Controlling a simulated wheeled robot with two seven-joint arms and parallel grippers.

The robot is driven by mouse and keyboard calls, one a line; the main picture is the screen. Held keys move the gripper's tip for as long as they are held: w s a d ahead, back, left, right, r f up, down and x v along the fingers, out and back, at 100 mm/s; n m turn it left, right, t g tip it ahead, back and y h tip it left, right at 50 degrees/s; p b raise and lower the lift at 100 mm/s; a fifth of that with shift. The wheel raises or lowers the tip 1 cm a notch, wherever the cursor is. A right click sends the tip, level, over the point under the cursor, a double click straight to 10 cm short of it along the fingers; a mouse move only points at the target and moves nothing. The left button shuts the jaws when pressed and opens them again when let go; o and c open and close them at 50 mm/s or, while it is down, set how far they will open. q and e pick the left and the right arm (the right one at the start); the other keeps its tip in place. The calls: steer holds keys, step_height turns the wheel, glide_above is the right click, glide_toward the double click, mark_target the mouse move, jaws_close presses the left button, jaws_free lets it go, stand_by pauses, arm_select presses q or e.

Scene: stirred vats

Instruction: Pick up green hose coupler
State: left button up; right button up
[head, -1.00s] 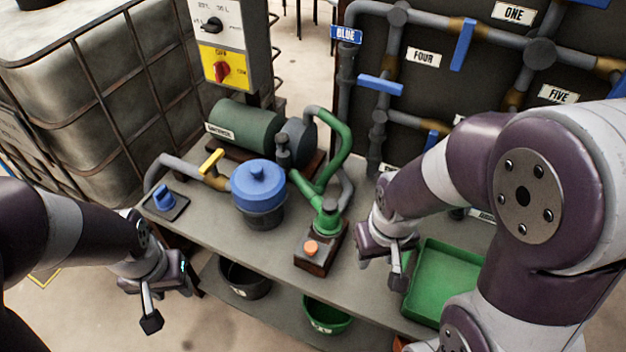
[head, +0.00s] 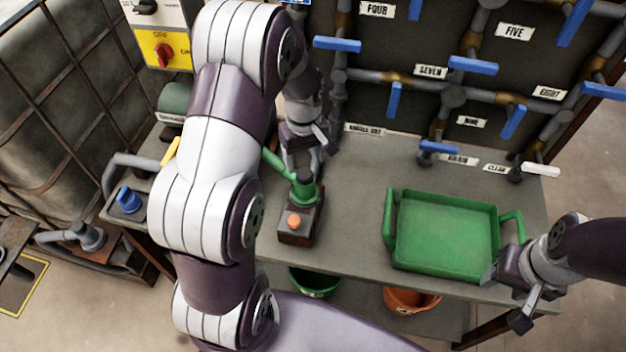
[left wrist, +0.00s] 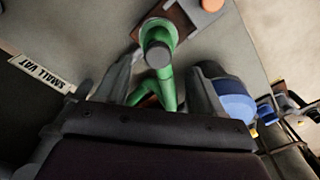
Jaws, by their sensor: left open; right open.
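The green hose coupler (head: 304,191), with a dark grey top, stands on a small dark brown block (head: 296,235) with an orange button (head: 294,221). The coupler also shows in the left wrist view (left wrist: 159,36); its green hose (left wrist: 167,92) runs back between my fingers. My left gripper (head: 307,160) is open and empty just behind the coupler in the head view. Its fingers (left wrist: 163,78) show on either side of the green hose; I cannot tell if they touch it. My right gripper (head: 508,300) is open near the bench's front right edge.
A green tray (head: 445,262) sits on the bench near my right gripper. Valve pipes with blue handles (head: 472,65) line the back panel. A green bucket (head: 314,283) and an orange bucket (head: 410,300) are below. In the left wrist view, a blue-lidded pot (left wrist: 235,102) is close to the right finger.

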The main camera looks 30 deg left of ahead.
mark_target(305, 184)
arm_select(q)
steer(key=f, duration=0.8)
steer(key=f+p, duration=0.1)
steer(key=f, duration=0.2)
steer(key=shift+w+a+f, duration=0.2)
steer(key=shift+w+f, duration=0.05)
steer(key=shift+f, duration=0.15)
steer(key=shift+r, duration=0.1)
steer(key=c, duration=0.8)
steer(key=shift+r, duration=0.1)
